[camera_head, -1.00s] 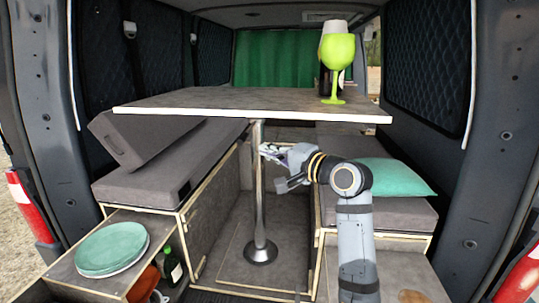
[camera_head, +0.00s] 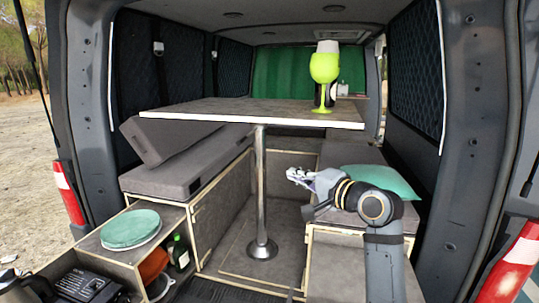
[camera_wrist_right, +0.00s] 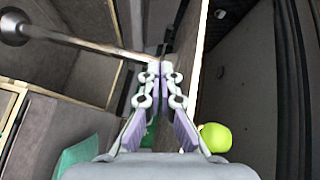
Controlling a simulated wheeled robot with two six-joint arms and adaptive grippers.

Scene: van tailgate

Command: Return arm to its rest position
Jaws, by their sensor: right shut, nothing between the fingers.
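My right gripper (camera_head: 300,178) is in the head view, right of the table's metal leg and below the tabletop. It is shut and empty, with its fingertips together in the right wrist view (camera_wrist_right: 160,72). My right arm comes up from the lower right of the head view. My left gripper is not in view.
The table (camera_head: 190,113) stands on one metal leg (camera_head: 261,190) and carries a green wine glass (camera_head: 324,68) near its right edge. Cushioned benches flank it, with a green pillow (camera_head: 385,178) at right. Plates (camera_head: 130,228) and a bottle (camera_head: 178,252) are at lower left.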

